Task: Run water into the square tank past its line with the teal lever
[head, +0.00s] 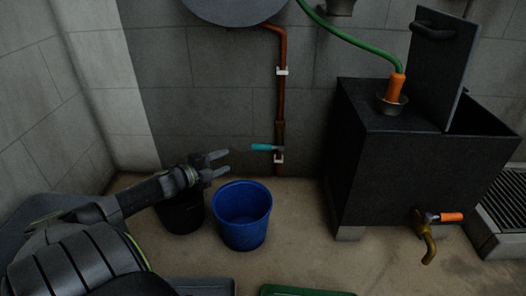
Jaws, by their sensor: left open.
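The teal lever (266,147) sits low on a copper pipe (281,100) against the back wall, its handle pointing left. The square tank (395,175) is black and stands right of the pipe. Its lid (440,70) is raised. A green hose (352,39) ends in an orange fitting (396,87) at a small funnel on the tank's top. The tank's inside, its line and any water are hidden. My left gripper (226,162) is open and empty, left of the lever and apart from it. My right gripper is not in view.
A blue bucket (242,215) stands on the floor below the lever, with a black bucket (181,214) to its left. A brass tap (427,236) with an orange handle (451,217) sticks out of the tank's front. A floor grate (508,205) lies at right.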

